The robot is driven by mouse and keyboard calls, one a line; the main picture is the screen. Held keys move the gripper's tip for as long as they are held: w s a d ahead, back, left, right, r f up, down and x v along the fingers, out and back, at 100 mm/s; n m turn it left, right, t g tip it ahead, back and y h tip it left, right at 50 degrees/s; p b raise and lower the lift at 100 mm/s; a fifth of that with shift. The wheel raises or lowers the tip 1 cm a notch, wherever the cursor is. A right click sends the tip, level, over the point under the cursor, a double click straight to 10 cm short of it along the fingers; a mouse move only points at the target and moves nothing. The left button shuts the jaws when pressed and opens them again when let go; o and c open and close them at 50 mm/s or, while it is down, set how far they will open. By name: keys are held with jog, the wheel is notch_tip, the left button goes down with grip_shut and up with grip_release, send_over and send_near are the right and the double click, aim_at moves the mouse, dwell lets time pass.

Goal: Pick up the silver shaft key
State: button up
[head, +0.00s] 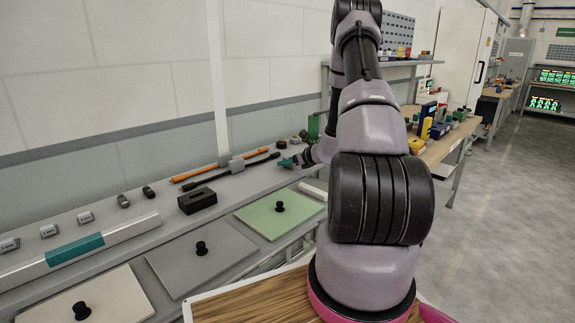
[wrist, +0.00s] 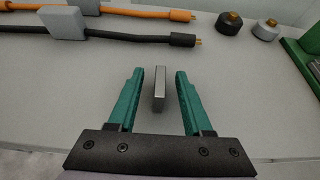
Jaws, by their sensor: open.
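The silver shaft key (wrist: 159,89) is a small grey metal bar in the wrist view. It lies on the grey bench top, long side pointing away from me. My gripper (wrist: 159,75) has two teal fingers, open, one on each side of the key in the picture, with a gap on both sides. I cannot tell how high the fingers are above the bench. In the head view my gripper (head: 290,162) is low over the far part of the bench, and I cannot make out the key there.
Orange (wrist: 140,10) and black (wrist: 120,35) cables run through grey blocks beyond the gripper. A black knob (wrist: 229,23) and a grey knob (wrist: 266,29) stand at the back right, beside a green block (wrist: 303,55). A black slotted block (head: 197,201) stands nearer on the bench.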

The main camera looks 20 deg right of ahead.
grip_shut()
